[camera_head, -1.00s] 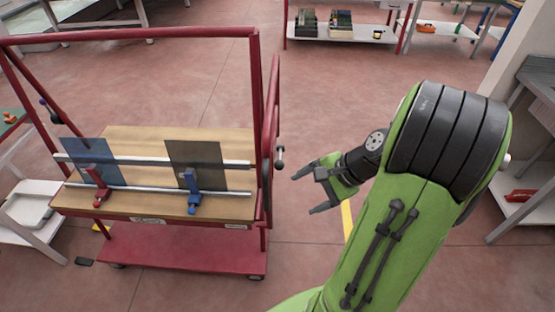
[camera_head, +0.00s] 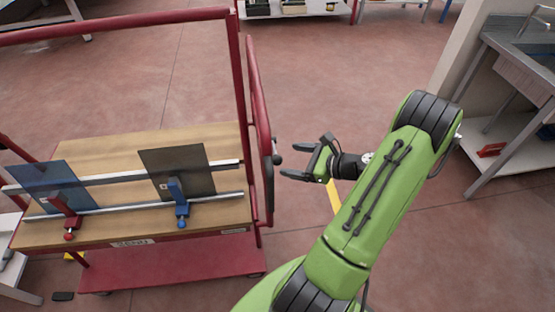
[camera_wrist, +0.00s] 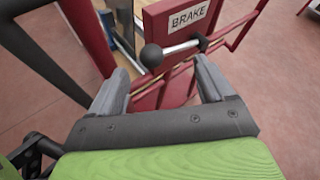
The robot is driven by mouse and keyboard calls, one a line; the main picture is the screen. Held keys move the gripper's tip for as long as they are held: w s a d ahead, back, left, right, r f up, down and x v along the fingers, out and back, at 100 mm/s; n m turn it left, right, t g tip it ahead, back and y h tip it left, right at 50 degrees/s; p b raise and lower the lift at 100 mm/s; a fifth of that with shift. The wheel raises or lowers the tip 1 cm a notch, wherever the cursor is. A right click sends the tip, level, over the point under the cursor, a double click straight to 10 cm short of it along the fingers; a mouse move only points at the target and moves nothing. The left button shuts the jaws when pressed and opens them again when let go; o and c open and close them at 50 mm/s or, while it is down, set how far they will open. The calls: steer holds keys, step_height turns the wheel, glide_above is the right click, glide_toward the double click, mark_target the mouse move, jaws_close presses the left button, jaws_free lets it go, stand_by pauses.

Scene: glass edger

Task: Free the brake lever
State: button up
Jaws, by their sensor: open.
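The brake lever (camera_wrist: 180,48) shows in the wrist view as a metal rod with a dark ball knob (camera_wrist: 151,56). It comes out below a red plate marked BRAKE (camera_wrist: 188,19). In the head view the lever's dark knob (camera_head: 277,159) sits on the right side of the red cart (camera_head: 170,270). My gripper (camera_head: 283,161) is open and empty, with its fingers pointing left at the knob. In the wrist view the knob appears between the two fingertips (camera_wrist: 160,78), seemingly just beyond them. I cannot tell whether they touch it.
The cart carries a wooden board (camera_head: 120,225) with a blue glass pane (camera_head: 50,187), a grey pane (camera_head: 178,172), a red clamp (camera_head: 63,213) and a blue clamp (camera_head: 178,200). A grey bench (camera_head: 520,65) stands at the right. The floor beyond the gripper is clear.

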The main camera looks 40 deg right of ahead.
mark_target(279, 158)
steer(key=x, duration=0.5)
steer(key=shift+w+a+f+b, duration=0.1)
steer(key=shift+w+f+b, duration=0.1)
steer(key=shift+w+b, duration=0.2)
